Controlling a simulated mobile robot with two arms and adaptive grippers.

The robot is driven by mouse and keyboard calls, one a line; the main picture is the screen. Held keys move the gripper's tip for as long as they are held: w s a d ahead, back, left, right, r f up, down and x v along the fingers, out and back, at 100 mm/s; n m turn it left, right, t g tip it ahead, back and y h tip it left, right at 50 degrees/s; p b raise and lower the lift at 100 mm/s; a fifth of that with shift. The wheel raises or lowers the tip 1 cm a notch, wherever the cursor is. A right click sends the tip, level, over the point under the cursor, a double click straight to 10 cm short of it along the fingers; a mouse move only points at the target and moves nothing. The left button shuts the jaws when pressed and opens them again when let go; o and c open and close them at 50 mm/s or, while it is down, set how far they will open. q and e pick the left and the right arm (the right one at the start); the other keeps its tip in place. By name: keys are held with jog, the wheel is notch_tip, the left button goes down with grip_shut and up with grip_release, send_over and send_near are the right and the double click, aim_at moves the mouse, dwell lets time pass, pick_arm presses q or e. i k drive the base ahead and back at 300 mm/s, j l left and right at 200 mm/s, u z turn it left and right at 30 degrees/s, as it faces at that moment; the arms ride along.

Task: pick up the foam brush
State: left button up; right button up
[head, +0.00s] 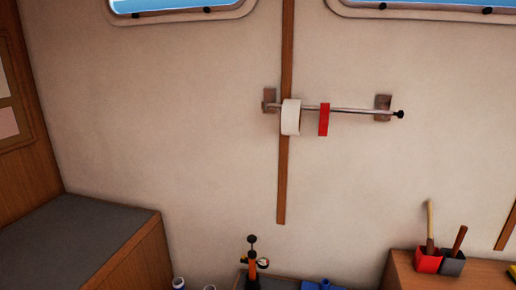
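No foam brush can be clearly made out in the head view. A light wooden handle (430,220) stands up out of a red cup (428,263) at the lower right. A darker brown handle (459,240) leans out of a dark grey cup (452,265) beside it. The lower ends of both handles are hidden in the cups, so I cannot tell whether either is a foam brush. Neither of my grippers is in view.
The cups stand on a wooden cabinet top (487,274). A wall rail (350,110) holds a white roll (290,117) and a red roll (323,120). An orange and black tool (253,266) shows at bottom centre. A grey-topped bench (75,238) is at left.

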aim_at(430, 252)
jog(key=z, duration=1.3)
jog(key=j+u, duration=0.3)
jog(key=k+j, duration=0.05)
